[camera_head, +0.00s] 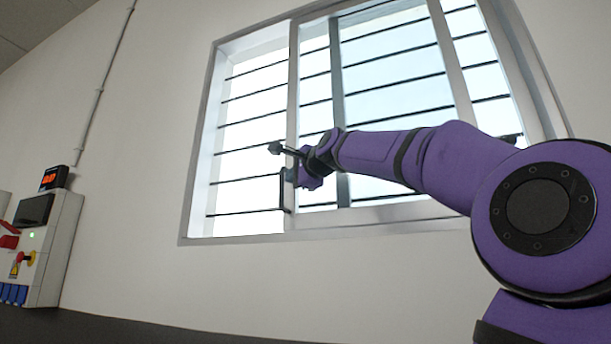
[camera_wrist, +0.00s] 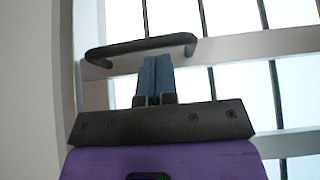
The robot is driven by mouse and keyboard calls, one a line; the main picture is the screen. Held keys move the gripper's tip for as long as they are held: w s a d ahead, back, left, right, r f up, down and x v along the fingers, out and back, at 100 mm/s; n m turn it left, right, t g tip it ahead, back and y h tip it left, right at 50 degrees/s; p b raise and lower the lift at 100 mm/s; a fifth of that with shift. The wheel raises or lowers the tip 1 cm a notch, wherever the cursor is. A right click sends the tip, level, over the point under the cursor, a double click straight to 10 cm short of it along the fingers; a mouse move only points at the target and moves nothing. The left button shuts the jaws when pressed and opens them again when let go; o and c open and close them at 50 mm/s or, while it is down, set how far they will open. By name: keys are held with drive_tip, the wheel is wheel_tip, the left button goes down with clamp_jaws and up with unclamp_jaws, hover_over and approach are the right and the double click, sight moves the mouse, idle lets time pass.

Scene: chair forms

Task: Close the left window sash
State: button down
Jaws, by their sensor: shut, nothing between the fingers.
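The window's left sash (camera_head: 292,115) is a pale framed pane, slid to the right, with an uncovered gap between its left stile and the left jamb. A black bar handle (camera_head: 283,192) stands on that stile. In the wrist view the handle (camera_wrist: 140,48) lies across the picture just beyond my fingertips. My gripper (camera_head: 290,173) is at the stile, close to the right side of the handle's upper part. Its blue-grey fingers (camera_wrist: 155,62) are together and empty. I cannot tell whether they touch the handle.
Dark horizontal bars (camera_head: 250,148) cross the window behind the sash. The window frame (camera_head: 233,239) surrounds it. A white control box (camera_head: 50,245) with a red display hangs on the wall at far left. The wall between box and window is clear, apart from a thin conduit (camera_head: 98,95).

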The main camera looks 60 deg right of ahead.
drive_tip(key=shift+w+a, duration=0.1)
drive_tip(key=shift+w, duration=0.2)
drive_tip(key=w+a, duration=0.1)
drive_tip(key=w, duration=1)
drive_tip(key=w+a, duration=0.1)
drive_tip(key=w, duration=0.9)
drive_tip(key=w+a, duration=0.1)
drive_tip(key=w, duration=1)
drive_tip(key=shift+w, duration=0.3)
